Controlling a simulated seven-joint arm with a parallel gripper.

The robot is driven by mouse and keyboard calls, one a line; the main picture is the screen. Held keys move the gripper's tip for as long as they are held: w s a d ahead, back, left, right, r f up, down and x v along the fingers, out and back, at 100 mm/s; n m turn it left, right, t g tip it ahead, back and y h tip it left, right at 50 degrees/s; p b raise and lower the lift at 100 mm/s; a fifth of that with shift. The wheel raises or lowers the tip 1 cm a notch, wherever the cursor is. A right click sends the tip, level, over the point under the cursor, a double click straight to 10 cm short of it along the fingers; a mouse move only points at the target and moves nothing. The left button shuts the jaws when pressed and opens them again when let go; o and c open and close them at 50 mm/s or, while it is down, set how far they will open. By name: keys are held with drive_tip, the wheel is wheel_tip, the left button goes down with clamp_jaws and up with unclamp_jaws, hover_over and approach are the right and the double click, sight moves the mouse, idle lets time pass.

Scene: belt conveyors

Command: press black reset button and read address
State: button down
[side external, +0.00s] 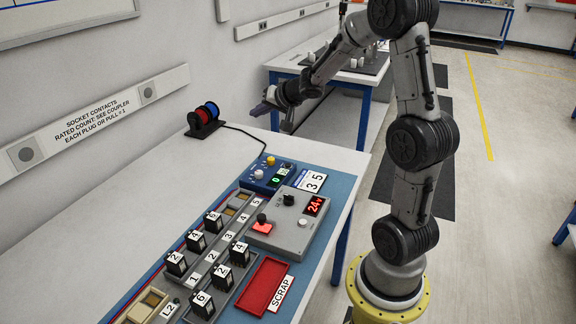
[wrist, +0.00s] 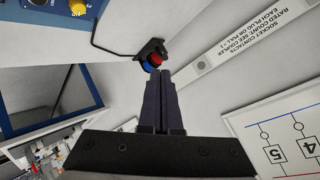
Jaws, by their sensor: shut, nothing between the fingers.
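My gripper (side external: 264,107) is shut and empty, high above the back of the table, well away from the control boxes. In the wrist view its dark fingers (wrist: 160,74) are together, in front of the wall and reel stand. A grey control box (side external: 283,224) on the blue mat carries a black knob (side external: 289,199), a small dark knob or button (side external: 262,218) beside a lit red square, and a red display (side external: 314,205) that seems to read 24. A blue box (side external: 266,174) has a yellow knob, a white knob and a small green display (side external: 277,180) that seems to show 0. I cannot tell which control is the reset button.
A red and blue reel stand (side external: 203,119) stands near the wall, with a black cable running to the blue box. A red scrap tray (side external: 263,285) and a 3 5 card (side external: 311,181) lie nearby.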

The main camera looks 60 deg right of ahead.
drive_tip(key=m+g, duration=0.2)
hover_over(288, 165)
drive_tip(key=a, duration=0.1)
wheel_tip(288, 165, down, 9)
drive_tip(key=shift+s+d+f+h, duration=0.25)
drive_tip(key=shift+s+d+h, duration=0.05)
drive_tip(key=shift+s, duration=0.15)
drive_tip(key=shift+f, duration=4.4)
drive_tip(key=shift+f, duration=0.1)
drive_tip(key=shift+f, duration=0.3)
drive_tip(key=shift+f, duration=0.45)
drive_tip(key=shift+r, duration=0.8)
